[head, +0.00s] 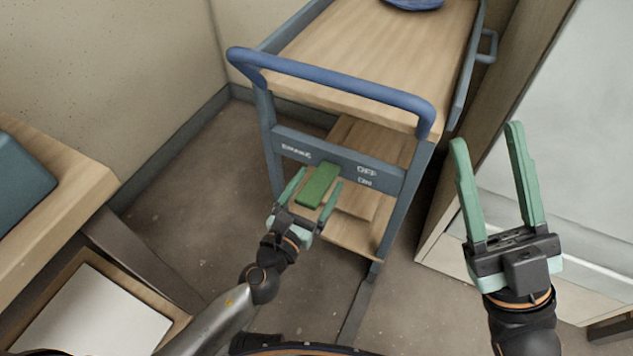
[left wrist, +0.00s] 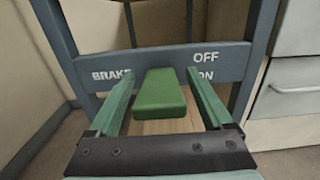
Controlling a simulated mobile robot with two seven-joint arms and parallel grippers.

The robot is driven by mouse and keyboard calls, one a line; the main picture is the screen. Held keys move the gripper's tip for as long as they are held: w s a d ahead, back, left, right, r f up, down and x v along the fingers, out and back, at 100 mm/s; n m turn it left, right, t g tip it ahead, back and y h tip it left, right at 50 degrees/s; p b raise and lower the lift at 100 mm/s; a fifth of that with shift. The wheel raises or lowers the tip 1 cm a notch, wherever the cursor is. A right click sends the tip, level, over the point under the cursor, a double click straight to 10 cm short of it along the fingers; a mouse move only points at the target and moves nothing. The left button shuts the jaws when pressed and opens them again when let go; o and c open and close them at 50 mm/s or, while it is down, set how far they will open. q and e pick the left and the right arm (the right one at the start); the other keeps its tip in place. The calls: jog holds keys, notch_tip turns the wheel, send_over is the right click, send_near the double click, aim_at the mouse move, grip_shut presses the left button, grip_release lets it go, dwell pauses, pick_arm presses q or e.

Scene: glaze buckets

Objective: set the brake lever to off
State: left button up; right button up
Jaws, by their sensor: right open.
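The green brake lever (head: 318,184) sticks out from the blue-grey crossbar (head: 345,156) on the cart's end. The bar reads BRAKE on the left, with OFF above ON on the right. My left gripper (head: 319,178) is open, its fingers on either side of the lever. In the left wrist view the lever (left wrist: 160,94) lies between the two fingers (left wrist: 158,80), with a visible gap on each side. The lever's exact setting is hard to tell; it appears level with ON. My right gripper (head: 487,135) is open, empty and raised at the right, apart from the cart.
The cart has a blue push handle (head: 335,82), a wooden top (head: 375,45) and a lower wooden shelf (head: 350,230). A wooden table (head: 75,190) stands at the left. A pale cabinet (head: 585,150) is at the right. Floor is clear left of the cart.

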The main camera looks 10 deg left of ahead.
pick_arm(q)
grip_shut()
dwell(0.5)
